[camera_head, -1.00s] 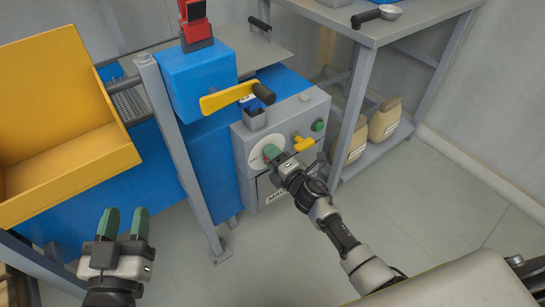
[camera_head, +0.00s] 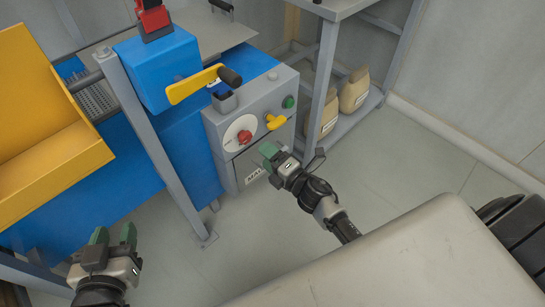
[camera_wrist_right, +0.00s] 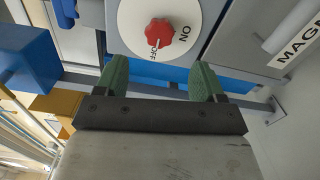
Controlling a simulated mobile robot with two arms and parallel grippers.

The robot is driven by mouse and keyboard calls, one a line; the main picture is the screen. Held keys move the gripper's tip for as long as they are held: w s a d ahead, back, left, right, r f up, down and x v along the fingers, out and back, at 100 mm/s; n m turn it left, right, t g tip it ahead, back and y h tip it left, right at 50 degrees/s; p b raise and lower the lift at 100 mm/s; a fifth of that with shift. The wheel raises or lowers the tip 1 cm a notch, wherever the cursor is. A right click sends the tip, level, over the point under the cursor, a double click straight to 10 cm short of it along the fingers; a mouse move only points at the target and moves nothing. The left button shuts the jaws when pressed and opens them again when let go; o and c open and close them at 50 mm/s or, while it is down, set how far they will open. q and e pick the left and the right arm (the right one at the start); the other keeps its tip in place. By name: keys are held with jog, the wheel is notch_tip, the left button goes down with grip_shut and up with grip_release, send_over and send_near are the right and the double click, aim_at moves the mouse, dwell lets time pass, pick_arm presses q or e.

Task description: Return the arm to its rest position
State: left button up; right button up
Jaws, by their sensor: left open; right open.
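My right gripper (camera_head: 270,150) is open and empty, in front of the grey control box and apart from it. In the right wrist view its two green fingers (camera_wrist_right: 160,80) stand wide apart below the red rotary knob (camera_wrist_right: 159,33). The knob sits on a white dial marked ON and OFF, and also shows in the head view (camera_head: 244,137). My left gripper (camera_head: 114,238) is open and empty at the lower left, in front of the blue machine.
A shelf with paper bags (camera_head: 354,90) stands behind. The floor at right is clear.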

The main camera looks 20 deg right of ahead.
pick_arm(q)
jog(key=shift+s+a+f+g, duration=0.1)
jog(key=shift+s+f+g, duration=0.05)
jog(key=shift+f+g, duration=0.2)
pick_arm(e)
jog(key=shift+v, duration=0.8)
jog(key=shift+r, duration=0.1)
